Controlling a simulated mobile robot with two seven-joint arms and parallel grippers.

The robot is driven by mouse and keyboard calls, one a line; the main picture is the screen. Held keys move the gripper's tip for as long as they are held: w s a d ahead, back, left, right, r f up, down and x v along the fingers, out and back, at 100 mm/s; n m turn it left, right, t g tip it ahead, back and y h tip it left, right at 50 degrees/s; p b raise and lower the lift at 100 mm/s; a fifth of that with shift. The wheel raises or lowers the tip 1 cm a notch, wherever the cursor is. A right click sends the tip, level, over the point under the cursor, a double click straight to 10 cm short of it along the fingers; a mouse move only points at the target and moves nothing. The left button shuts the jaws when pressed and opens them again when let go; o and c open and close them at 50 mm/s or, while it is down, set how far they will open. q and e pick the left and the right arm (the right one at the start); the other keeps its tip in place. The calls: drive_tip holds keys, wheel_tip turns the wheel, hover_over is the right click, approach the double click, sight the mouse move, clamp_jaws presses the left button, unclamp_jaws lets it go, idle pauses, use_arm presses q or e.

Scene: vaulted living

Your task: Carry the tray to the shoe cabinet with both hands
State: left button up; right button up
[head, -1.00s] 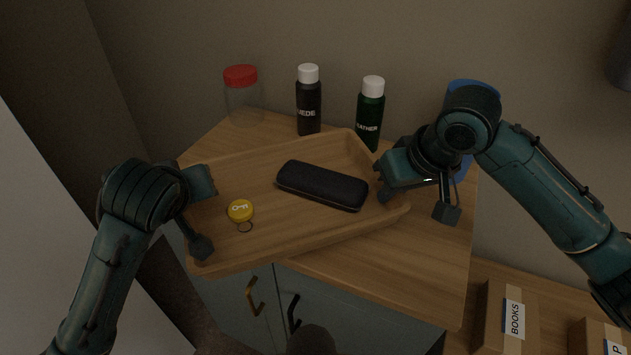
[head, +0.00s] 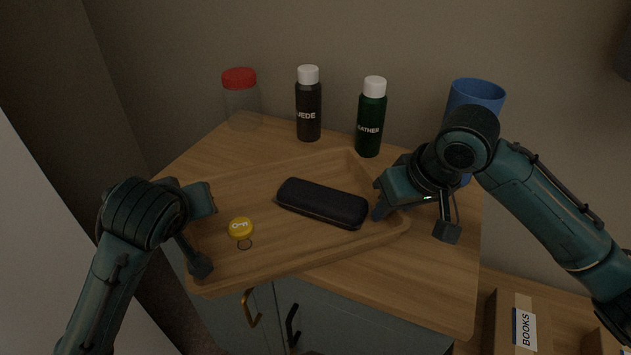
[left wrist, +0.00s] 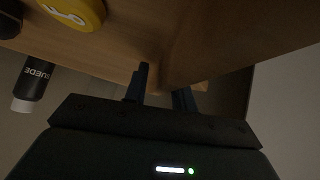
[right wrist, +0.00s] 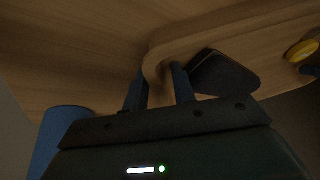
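The wooden tray (head: 300,268) is over the wooden top of a cabinet (head: 440,290) with grey doors, its front left corner reaching past the edge. I cannot tell if its base touches the top. In it are a black case (head: 322,203) and a yellow key tag (head: 241,227) with a ring. My left gripper's fingers (left wrist: 163,85) straddle the tray's left end wall and look closed on it; the head view hides their tips. My right gripper (head: 380,208) is at the right end wall, and the right wrist view shows its fingers (right wrist: 157,88) on either side of the rim.
Behind the tray stand a red-lidded clear jar (head: 242,105), a dark SUEDE bottle (head: 308,110), a green bottle (head: 371,125) and a blue cup (head: 478,95). A BOOKS box (head: 515,325) is at lower right. The front right of the top is bare.

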use_arm(q)
drive_tip(key=shift+r, duration=0.1)
wheel_tip(320, 180, up, 6)
drive_tip(key=shift+d+f, duration=0.1)
drive_tip(key=shift+f, duration=0.15)
drive_tip(key=shift+w+d+r, duration=0.15)
drive_tip(key=shift+r, duration=0.75)
drive_tip(key=shift+a+r, duration=0.2)
drive_tip(key=shift+r, duration=1)
use_arm(e)
drive_tip(key=v, duration=1.2)
use_arm(q)
drive_tip(key=shift+s, duration=0.2)
